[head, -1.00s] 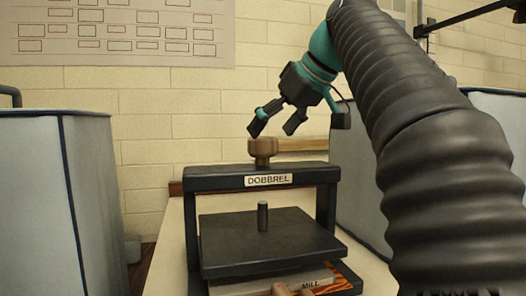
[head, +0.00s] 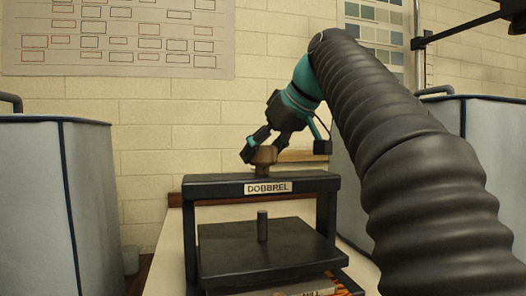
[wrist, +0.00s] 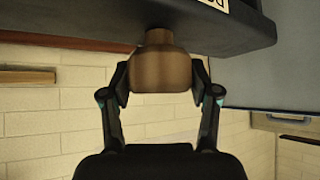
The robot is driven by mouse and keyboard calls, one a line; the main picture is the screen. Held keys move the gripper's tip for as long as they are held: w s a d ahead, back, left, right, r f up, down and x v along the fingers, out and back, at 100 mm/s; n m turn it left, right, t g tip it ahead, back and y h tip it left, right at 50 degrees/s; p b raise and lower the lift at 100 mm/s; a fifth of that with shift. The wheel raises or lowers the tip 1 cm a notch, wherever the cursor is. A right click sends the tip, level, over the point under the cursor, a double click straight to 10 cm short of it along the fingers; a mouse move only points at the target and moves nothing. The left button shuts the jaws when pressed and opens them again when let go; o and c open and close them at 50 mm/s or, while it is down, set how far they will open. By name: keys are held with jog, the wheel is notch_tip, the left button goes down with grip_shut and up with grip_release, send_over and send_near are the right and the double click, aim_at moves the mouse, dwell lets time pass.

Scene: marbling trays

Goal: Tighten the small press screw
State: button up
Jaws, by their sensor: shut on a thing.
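The small press (head: 222,184) is a black frame with a "DOBBREL" label, standing on a pale table. Its press screw has a brown wooden knob (head: 264,155) on top of the crossbar, and the knob fills the middle of the wrist view (wrist: 160,67). The dark screw end (head: 262,226) stands on the black pressing plate (head: 225,250) below. My gripper (head: 257,150) is shut on the knob from above. In the wrist view its two fingers (wrist: 160,78) touch the knob on both sides. The knob's far side is hidden.
Stacked material (head: 315,288) lies under the plate. A grey-blue padded box (head: 30,200) stands at left and another (head: 490,170) at right. A brick wall (head: 160,130) with a chart (head: 120,40) is behind. The space above the crossbar's left end is clear.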

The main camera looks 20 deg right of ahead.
jog(key=shift+a+m, duration=0.1)
jog(key=shift+m, duration=0.3)
jog(key=m+t+h+p, duration=0.1)
jog(key=m+h, duration=0.2)
jog(key=shift+r+m+p, duration=0.1)
jog(key=shift+m+p, duration=0.3)
jog(key=m+h+p, duration=0.3)
jog(key=m+h, duration=0.1)
jog(key=m, duration=0.1)
jog(key=shift+a, duration=0.1)
jog(key=m+g+h+p, duration=0.2)
jog(key=m+h, duration=0.1)
jog(key=m, duration=0.1)
jog(key=shift+w+m+h, duration=0.1)
jog(key=shift+m+h, duration=0.2)
jog(key=shift+m, duration=0.1)
jog(key=m+g+h, duration=0.1)
jog(key=m, duration=0.1)
jog(key=m+g+h+p, duration=0.1)
jog(key=m+g, duration=0.1)
jog(key=shift+m, duration=0.4)
jog(key=o, duration=1.2)
